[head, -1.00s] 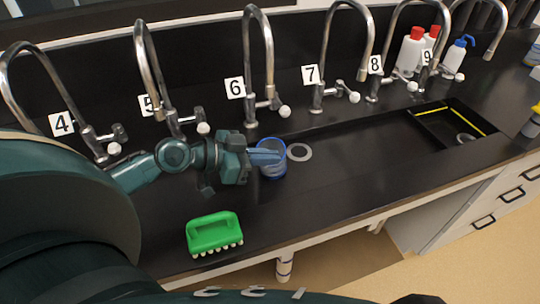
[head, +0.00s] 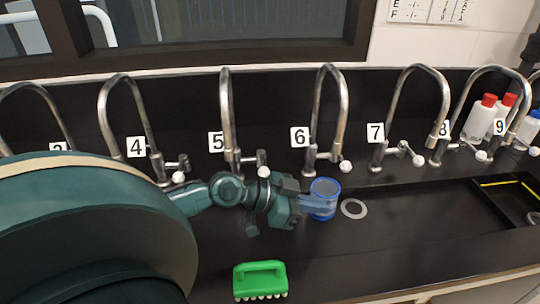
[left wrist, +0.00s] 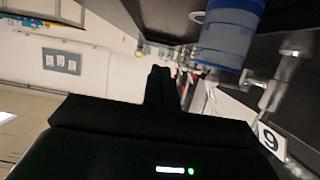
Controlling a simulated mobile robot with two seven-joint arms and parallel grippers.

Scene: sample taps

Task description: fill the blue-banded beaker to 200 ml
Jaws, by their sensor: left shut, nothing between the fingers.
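The blue-banded beaker (head: 326,187) stands upright on the black counter below tap 6 (head: 338,105), left of a grey ring (head: 353,208). In the left wrist view the beaker (left wrist: 230,32) is at the upper right, beside the fingers and not between them. My left gripper (head: 318,205) is shut and empty. Its fingers overlap the beaker's lower front in the head view; I cannot tell whether they touch it. The liquid level cannot be read. My right gripper is not in view.
Other numbered taps line the back, with tap 5 (head: 227,110) and tap 7 (head: 440,105) on either side. A green brush (head: 260,279) lies at the front. Red-capped bottles (head: 480,118) stand back right. A recessed sink (head: 500,200) is at right.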

